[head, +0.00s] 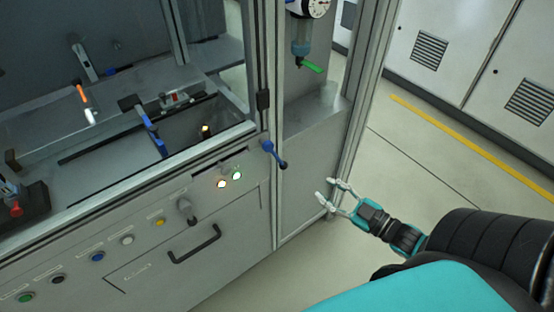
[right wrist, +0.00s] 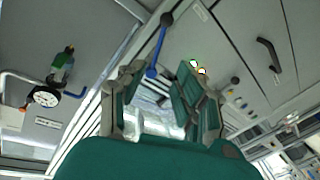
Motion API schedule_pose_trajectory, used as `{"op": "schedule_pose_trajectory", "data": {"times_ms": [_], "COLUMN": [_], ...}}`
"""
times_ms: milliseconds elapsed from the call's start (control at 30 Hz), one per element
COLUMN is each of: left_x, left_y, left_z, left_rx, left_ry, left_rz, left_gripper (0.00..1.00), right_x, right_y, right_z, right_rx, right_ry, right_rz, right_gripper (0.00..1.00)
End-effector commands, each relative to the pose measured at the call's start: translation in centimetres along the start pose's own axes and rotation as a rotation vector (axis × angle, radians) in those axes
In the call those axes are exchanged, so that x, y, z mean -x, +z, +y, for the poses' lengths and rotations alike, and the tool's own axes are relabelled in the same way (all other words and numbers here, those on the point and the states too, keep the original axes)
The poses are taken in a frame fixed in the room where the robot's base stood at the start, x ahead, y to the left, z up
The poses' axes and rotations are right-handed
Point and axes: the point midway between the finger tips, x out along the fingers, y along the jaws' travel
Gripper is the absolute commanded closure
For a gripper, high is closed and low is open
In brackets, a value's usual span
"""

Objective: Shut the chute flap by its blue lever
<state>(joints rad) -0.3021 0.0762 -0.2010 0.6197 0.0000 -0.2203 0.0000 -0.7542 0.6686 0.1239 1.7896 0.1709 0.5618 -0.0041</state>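A blue lever (head: 274,153) with a dark round end is on the front of the machine, low on the corner post beside the lit buttons. In the right wrist view the blue lever (right wrist: 156,50) appears just beyond my fingers. My right gripper (head: 328,190) is open and empty, to the right of and below the lever in the head view and apart from it. Its two spread fingers (right wrist: 160,80) also show in the right wrist view. I cannot make out the chute flap for certain. My left gripper is not in view.
A drawer handle (head: 195,244) and a row of buttons (head: 97,257) are on the machine front. A gauge unit (head: 302,30) with a green tap hangs above a grey side panel (head: 312,180). Open floor with a yellow line (head: 470,148) lies to the right.

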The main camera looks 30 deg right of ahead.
Motion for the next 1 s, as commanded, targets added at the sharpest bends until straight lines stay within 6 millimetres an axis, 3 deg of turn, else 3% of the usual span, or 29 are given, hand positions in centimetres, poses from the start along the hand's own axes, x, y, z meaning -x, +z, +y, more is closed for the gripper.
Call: {"op": "schedule_pose_trajectory", "data": {"times_ms": [600,800,1000], "left_x": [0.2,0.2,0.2], "left_y": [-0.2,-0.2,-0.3], "left_z": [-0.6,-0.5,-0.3], "left_rx": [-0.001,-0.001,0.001], "left_ry": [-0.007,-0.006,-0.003], "left_rz": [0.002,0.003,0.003], "left_gripper": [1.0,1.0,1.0], "right_x": [-12.6,-15.3,-16.3], "right_y": [0.0,0.1,0.1], "right_z": [0.1,0.1,0.0], "right_rx": [0.002,0.001,0.0], "right_ry": [0.002,0.001,0.0], "right_rz": [0.001,-0.001,-0.003], "right_gripper": [0.67,0.67,0.67]}}
